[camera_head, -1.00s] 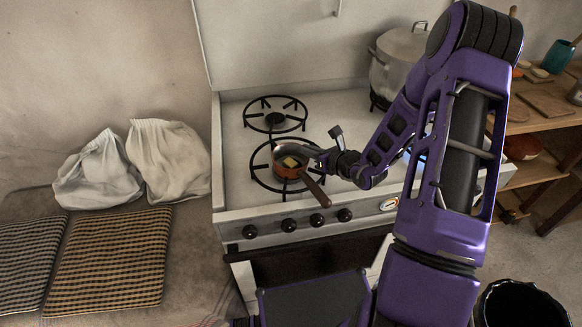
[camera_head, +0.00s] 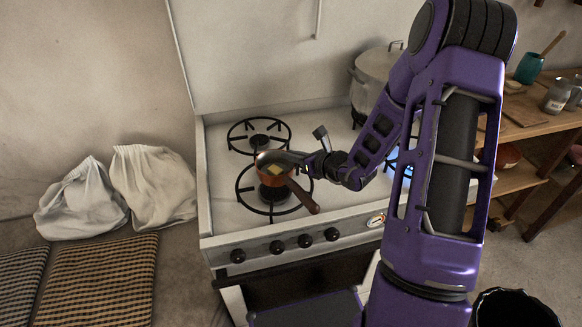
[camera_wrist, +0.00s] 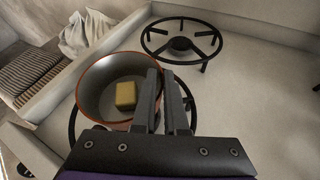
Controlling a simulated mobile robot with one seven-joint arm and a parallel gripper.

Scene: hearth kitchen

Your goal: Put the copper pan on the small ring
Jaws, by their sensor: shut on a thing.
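The copper pan (camera_head: 268,185) has a dark handle slanting to the front right and a yellow block (camera_wrist: 126,96) inside. It also shows in the wrist view (camera_wrist: 92,100). My gripper (camera_head: 296,158) is shut on the pan's wall, with one finger inside and one outside (camera_wrist: 161,100). The pan is over the front-left ring (camera_head: 275,207) and looks raised a little above it. The smaller ring (camera_head: 258,139) is behind it at the back left, empty; it also shows in the wrist view (camera_wrist: 181,44).
A large lidded pot (camera_head: 378,80) stands at the back right of the stove (camera_head: 330,195). White cloth bags (camera_head: 152,186) and checked cushions (camera_head: 97,280) lie left of the stove. A wooden shelf (camera_head: 520,125) with jars is at right.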

